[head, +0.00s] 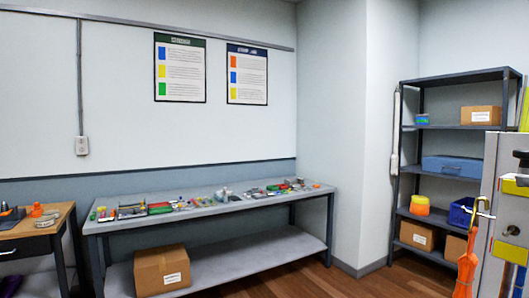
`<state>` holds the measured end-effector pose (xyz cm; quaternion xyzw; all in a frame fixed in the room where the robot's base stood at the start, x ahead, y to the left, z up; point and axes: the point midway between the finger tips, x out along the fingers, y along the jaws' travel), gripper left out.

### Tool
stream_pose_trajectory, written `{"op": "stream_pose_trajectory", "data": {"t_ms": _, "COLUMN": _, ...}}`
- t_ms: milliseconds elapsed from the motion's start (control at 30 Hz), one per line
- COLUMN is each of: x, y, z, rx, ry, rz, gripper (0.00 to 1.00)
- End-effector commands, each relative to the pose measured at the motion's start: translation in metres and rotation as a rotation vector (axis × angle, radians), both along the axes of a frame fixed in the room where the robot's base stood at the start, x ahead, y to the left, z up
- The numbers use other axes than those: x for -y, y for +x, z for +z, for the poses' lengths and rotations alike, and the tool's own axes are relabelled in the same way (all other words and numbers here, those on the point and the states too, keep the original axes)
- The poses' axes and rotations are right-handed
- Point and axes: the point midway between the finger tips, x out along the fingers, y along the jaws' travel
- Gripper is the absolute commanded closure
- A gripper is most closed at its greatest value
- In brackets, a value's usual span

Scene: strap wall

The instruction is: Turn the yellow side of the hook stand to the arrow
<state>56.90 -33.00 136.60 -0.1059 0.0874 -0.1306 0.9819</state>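At the right edge stands a light grey upright panel (491,190), cut off by the frame; it may be part of the hook stand, but I cannot be sure. It bears yellow plates, one upper (515,187) and one lower (510,252). A yellowish hook (481,206) sticks out on its left side, and an orange folded item (466,265) hangs there. I cannot make out an arrow. My gripper is not in view.
A long grey workbench (262,200) with many small items runs along the wall, a cardboard box (162,270) on its lower shelf. A wooden table (35,222) is at left. A dark shelf rack (455,182) holds boxes and bins. Wooden floor shows between bench and rack.

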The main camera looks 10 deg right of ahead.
Motion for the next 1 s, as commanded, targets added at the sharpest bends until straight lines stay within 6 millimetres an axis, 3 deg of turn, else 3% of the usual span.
{"op": "stream_pose_trajectory", "data": {"t_ms": 100, "x": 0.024, "y": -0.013, "z": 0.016, "rx": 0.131, "ry": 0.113, "rz": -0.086, "gripper": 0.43}}
{"op": "stream_pose_trajectory", "data": {"t_ms": 233, "x": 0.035, "y": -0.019, "z": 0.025, "rx": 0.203, "ry": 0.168, "rz": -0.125, "gripper": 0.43}}
{"op": "stream_pose_trajectory", "data": {"t_ms": 367, "x": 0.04, "y": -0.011, "z": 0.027, "rx": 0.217, "ry": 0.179, "rz": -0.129, "gripper": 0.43}}
{"op": "stream_pose_trajectory", "data": {"t_ms": 1000, "x": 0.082, "y": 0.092, "z": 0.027, "rx": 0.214, "ry": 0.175, "rz": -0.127, "gripper": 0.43}}
